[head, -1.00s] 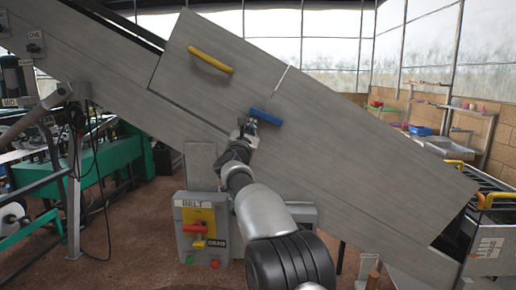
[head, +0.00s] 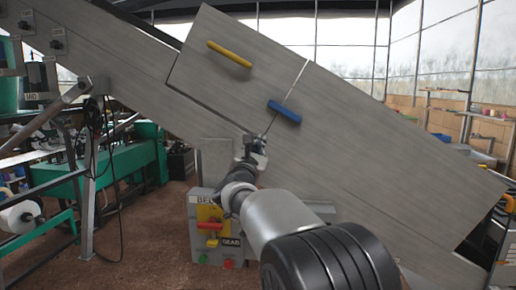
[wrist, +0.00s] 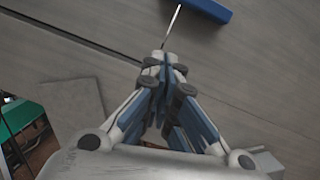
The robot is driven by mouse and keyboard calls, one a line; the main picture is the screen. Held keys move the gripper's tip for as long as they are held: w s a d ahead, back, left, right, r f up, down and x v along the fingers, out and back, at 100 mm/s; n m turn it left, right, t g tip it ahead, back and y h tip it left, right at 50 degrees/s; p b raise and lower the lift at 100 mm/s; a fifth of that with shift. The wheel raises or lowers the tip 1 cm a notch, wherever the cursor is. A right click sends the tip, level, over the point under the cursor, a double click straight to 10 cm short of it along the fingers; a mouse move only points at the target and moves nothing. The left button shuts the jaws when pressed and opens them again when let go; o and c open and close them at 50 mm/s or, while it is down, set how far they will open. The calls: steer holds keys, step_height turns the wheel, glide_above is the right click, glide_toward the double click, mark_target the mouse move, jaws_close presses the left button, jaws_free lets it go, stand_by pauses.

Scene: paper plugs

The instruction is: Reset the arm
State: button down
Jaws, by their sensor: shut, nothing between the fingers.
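My gripper (head: 257,154) is at the end of my arm in front of the grey conveyor's side panel. In the wrist view my gripper (wrist: 166,65) has its blue-lined fingers together at the tips, with nothing between them. The blue handle (head: 284,111) on the panel is above and to the right of the fingertips in the head view, apart from them. It also shows at the top of the wrist view (wrist: 208,9). My forearm hides part of the panel and the control box.
A yellow handle (head: 229,54) is higher on the panel. A belt control box (head: 212,238) with a red and yellow switch stands below left of my gripper. Green machinery (head: 105,168) is at the left. Brown floor (head: 150,225) lies between them.

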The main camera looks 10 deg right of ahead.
steer(key=shift+s+a+f, duration=0.15)
steer(key=shift+s, duration=0.2)
steer(key=s+a+f+n+g+y, duration=0.1)
steer(key=s+f+n+g+y, duration=0.3)
steer(key=s+n, duration=0.75)
steer(key=s+a+f+n+g+y, duration=0.1)
steer(key=s+n+y, duration=0.55)
steer(key=n, duration=0.75)
steer(key=s+d+f+n+g+h, duration=0.1)
steer(key=s+d+f+n+g, duration=0.1)
steer(key=s+f+n, duration=0.4)
steer(key=s+d+f+n+g+h, duration=0.1)
steer(key=s+d+f+n+g, duration=0.2)
steer(key=s, duration=1.4)
steer(key=s+d+f+n+g+h, duration=0.1)
steer(key=s+d+f+n+g, duration=0.2)
steer(key=s+f+n, duration=0.6)
steer(key=s+f+g, duration=0.1)
steer(key=s+f, duration=0.2)
steer(key=shift+s+g+h, duration=0.15)
steer(key=shift+g+h, duration=0.15)
steer(key=shift+h, duration=0.05)
